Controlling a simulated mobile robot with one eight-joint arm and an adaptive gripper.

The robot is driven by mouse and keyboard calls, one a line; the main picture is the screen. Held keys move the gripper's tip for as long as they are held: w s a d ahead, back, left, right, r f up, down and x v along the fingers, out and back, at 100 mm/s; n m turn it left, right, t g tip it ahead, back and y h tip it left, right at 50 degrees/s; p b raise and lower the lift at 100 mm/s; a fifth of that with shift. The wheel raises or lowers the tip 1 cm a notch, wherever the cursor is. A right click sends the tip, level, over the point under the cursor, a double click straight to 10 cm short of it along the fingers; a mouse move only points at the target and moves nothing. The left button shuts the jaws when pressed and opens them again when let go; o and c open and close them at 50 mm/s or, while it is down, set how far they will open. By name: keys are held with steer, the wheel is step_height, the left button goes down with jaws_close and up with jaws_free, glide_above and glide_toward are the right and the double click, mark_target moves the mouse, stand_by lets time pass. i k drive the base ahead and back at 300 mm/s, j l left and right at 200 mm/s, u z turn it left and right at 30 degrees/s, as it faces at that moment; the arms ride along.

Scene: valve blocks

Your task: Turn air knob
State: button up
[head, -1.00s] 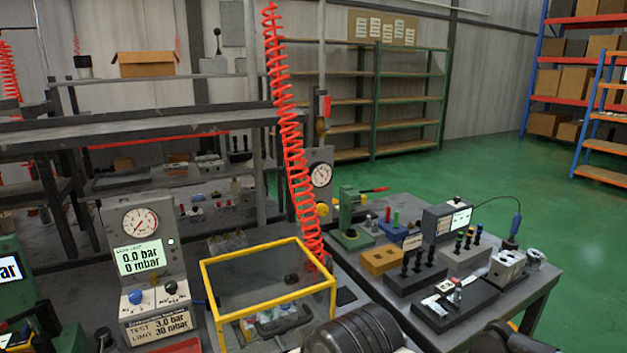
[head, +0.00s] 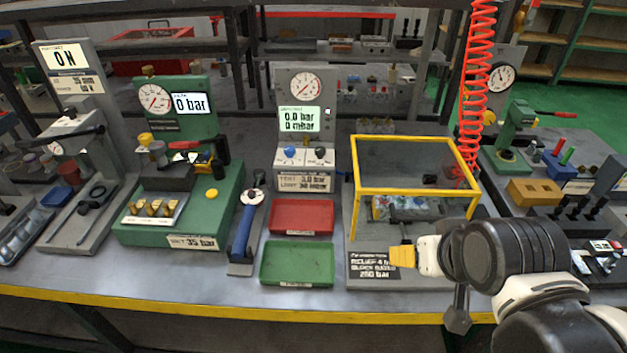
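A grey test panel (head: 305,110) stands at the back middle of the bench in the head view. It has a round gauge and a screen reading 0.0 bar and 0 mbar. Below the screen are a blue knob (head: 290,152) and a dark knob (head: 320,155); their labels are too small to read, so I cannot tell which one is the air knob. My arm reaches in from the right.
A yellow-framed clear box (head: 416,165) stands between my arm and the panel's right side. Red (head: 302,216) and green (head: 298,263) trays lie before the panel. A blue-handled tool (head: 243,230) and a green station (head: 182,190) are left. A red coiled hose (head: 475,90) hangs right.

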mark_target(319, 151)
steer(key=i+j, duration=0.15)
steer(key=j, duration=0.2)
steer(key=i+j, duration=0.2)
steer(key=i+j+z, duration=0.1)
steer(key=j, duration=0.35)
steer(key=i, duration=0.05)
